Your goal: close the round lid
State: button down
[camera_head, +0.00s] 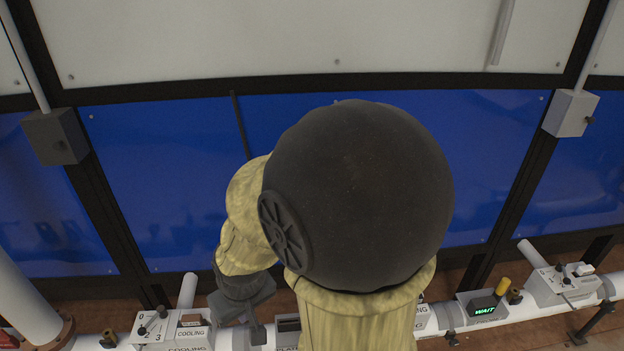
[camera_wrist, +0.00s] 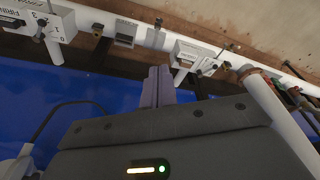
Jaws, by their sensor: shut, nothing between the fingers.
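I cannot make out a round lid for certain in either view. My gripper (camera_head: 257,336) hangs low, left of centre in the head view, over the row of control boxes. In the wrist view its two grey-purple fingers (camera_wrist: 158,74) are pressed together and empty. They point at the white pipe with its boxes and appear apart from them. My own large dark round joint and yellow-sleeved arm cover the middle of the head view and hide part of the row.
A cooling box (camera_head: 172,328) with levers stands left of my gripper. To the right are a green WAIT display (camera_head: 486,309) and another lever box (camera_head: 562,284). A white pipe (camera_head: 450,318) carries them. Blue panels (camera_head: 500,150) rise behind. A brown flange (camera_wrist: 246,71) shows on the pipe.

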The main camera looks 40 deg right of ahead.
jog(key=w+d+r+m+g+h+p, duration=0.1)
jog(key=w+d+r+m+h+p, duration=0.2)
jog(key=w+d+r+p, duration=0.4)
jog(key=w+d+r+m+g+h+p, duration=0.1)
jog(key=w+d+r+m+h+p, duration=0.3)
jog(key=d+r, duration=0.9)
jog(key=w+r+m+p, duration=0.1)
jog(key=w+p, duration=0.2)
jog(key=s+d+f+p, duration=0.2)
jog(key=d+f+p, duration=0.3)
jog(key=d+f, duration=0.3)
jog(key=shift+d+f, duration=0.35)
jog(key=shift+d, duration=0.15)
